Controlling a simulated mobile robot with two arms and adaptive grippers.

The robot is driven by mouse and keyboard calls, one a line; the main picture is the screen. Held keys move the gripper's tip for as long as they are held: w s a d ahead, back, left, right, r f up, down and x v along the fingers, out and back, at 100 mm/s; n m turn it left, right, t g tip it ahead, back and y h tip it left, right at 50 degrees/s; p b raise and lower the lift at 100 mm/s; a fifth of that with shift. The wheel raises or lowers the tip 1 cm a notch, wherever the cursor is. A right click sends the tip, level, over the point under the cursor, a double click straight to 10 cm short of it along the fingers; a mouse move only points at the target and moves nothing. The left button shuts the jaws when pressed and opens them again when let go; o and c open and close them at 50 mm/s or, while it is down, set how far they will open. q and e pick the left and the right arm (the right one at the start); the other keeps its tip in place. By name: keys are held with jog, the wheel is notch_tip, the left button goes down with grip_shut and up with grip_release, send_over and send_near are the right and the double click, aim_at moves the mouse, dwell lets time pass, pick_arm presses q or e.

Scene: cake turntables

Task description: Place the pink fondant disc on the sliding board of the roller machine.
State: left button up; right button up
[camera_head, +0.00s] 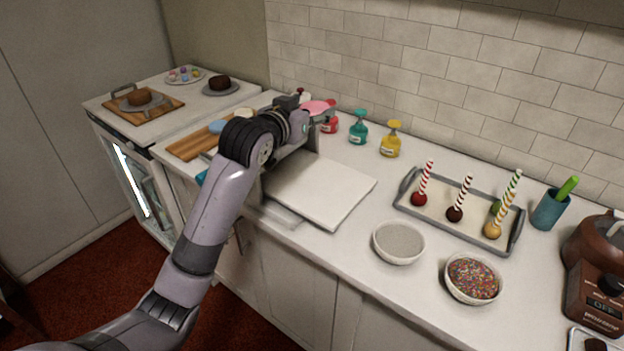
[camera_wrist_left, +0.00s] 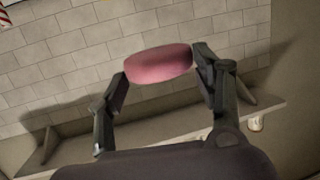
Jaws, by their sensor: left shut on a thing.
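The pink fondant disc (camera_head: 319,106) is held up in my left gripper (camera_head: 304,104), above the far end of the roller machine. In the left wrist view the disc (camera_wrist_left: 158,64) sits between the two fingers of the left gripper (camera_wrist_left: 160,70), seen nearly edge-on. The roller machine's white sliding board (camera_head: 320,188) lies flat on the counter, below and to the right of the gripper, and its visible part is bare. My left arm hides much of the machine's body and rollers. My right gripper is not in view.
Behind the machine stand a red bottle (camera_head: 330,124), a teal bottle (camera_head: 358,128) and a yellow bottle (camera_head: 391,140). A tray with cake pops (camera_head: 472,235), a grey bowl (camera_head: 398,243) and a sprinkle bowl (camera_head: 473,278) stand to the right. A wooden board (camera_head: 192,144) lies left.

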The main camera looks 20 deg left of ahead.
aim_at(310, 186)
pick_arm(q)
notch_tip(310, 186, down, 18)
jog(key=shift+f+p, duration=0.1)
jog(key=shift+p, duration=0.4)
jog(key=o, duration=1.2)
jog(key=shift+f, duration=0.1)
jog(key=shift+o, duration=0.2)
jog(key=b+v, duration=0.1)
jog(key=v, duration=1.1)
